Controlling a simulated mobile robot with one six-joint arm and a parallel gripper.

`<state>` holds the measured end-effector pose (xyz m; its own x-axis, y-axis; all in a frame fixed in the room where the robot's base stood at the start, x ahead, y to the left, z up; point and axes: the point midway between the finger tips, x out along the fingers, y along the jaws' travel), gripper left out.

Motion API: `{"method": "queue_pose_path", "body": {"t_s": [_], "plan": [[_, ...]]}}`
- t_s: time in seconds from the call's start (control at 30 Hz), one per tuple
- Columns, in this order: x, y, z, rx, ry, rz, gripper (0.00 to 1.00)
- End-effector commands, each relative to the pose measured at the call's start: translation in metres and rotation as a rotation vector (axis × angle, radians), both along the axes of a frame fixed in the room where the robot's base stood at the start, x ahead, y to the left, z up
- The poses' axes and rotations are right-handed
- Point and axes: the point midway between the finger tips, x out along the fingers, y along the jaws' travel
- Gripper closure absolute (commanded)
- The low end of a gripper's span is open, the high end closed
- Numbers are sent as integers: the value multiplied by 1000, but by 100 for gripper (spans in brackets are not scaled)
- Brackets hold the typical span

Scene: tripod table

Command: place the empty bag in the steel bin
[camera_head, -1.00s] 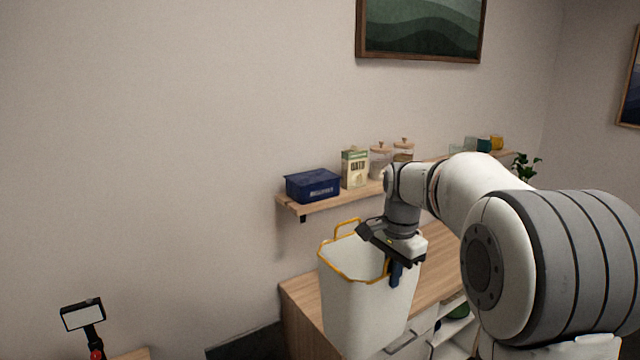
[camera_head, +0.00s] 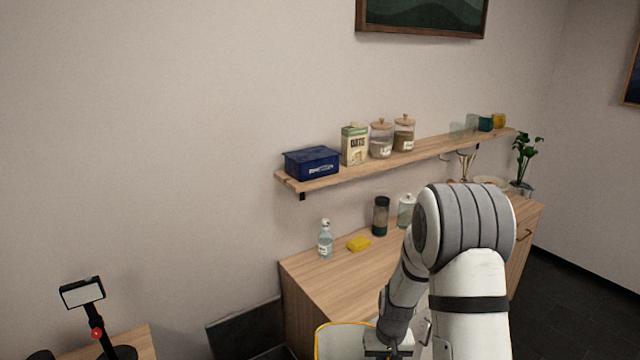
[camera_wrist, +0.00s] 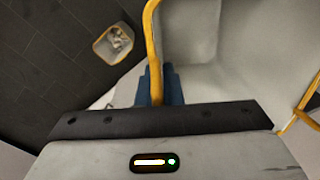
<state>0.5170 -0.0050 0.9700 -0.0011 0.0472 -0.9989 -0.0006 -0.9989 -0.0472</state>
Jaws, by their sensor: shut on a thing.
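The bag (camera_head: 342,340) is pale grey-white with a yellow rim and shows only in part at the bottom edge of the head view. In the wrist view the bag (camera_wrist: 205,75) fills the right side, and the part of its inside that shows is bare. My gripper (camera_wrist: 158,88) is shut on the bag's yellow rim, with blue fingers on both sides of it. In the head view the gripper is at the bottom edge, partly cut off. I cannot make out a steel bin in either view.
A second yellow-rimmed container (camera_wrist: 114,44) with pale contents stands on the dark floor. The wooden cabinet (camera_head: 325,280) holds a bottle (camera_head: 325,240), a yellow sponge (camera_head: 358,244) and jars. A wall shelf (camera_head: 340,176) is above. A dark panel (camera_head: 245,330) stands left of the cabinet.

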Motion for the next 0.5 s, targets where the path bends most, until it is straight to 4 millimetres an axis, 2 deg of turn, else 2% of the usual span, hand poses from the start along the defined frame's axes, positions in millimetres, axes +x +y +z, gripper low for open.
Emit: {"method": "queue_pose_path", "body": {"t_s": [0.03,0.2,0.33,0.5], "plan": [[1,0,-21,0,-1,0,100],[1,1,-53,0,-1,-1,100],[1,1,-74,0,-1,-1,100],[1,1,-87,0,-1,-1,100]]}}
